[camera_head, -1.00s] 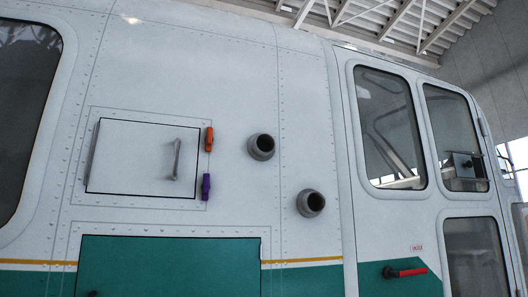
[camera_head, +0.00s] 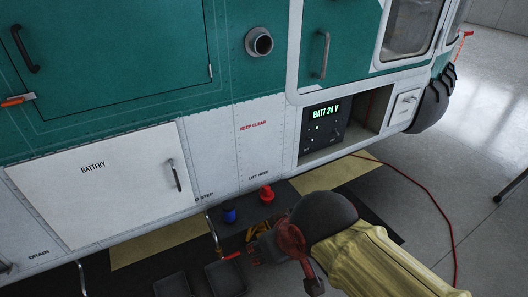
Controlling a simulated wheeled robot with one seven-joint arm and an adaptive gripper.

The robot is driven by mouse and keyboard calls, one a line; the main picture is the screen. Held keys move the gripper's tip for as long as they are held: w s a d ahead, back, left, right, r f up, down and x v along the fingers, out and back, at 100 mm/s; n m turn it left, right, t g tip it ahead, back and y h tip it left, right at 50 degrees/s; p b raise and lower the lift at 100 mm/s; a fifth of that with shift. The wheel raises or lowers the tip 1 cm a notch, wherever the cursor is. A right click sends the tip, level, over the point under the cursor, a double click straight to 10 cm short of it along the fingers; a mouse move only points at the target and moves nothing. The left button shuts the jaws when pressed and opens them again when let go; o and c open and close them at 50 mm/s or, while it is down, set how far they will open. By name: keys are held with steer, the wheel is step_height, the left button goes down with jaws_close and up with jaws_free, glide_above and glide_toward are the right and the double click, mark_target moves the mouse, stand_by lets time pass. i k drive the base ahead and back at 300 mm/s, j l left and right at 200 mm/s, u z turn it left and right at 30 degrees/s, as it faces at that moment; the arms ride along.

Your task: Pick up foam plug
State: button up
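I cannot tell for certain which, if either, is the foam plug. My gripper (camera_head: 262,248) is at the end of my yellow-sleeved arm, at lower centre, in front of the red and blue pieces as seen here. Its red and dark parts overlap the mat and trays. Its fingers are too small and dark to tell whether they are open or shut. An open round port (camera_head: 259,42) is in the green hull above.
The battery panel (camera_head: 100,185) is shut. A lit "BATT 24 V" unit (camera_head: 323,128) sits in an open bay. A red cable (camera_head: 428,188) crosses the floor, clear at right.

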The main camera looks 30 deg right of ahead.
mark_target(266, 196)
steer(key=i+l, duration=0.4)
steer(key=l, duration=0.15)
steer(key=i+l, duration=0.4)
steer(key=l, duration=0.1)
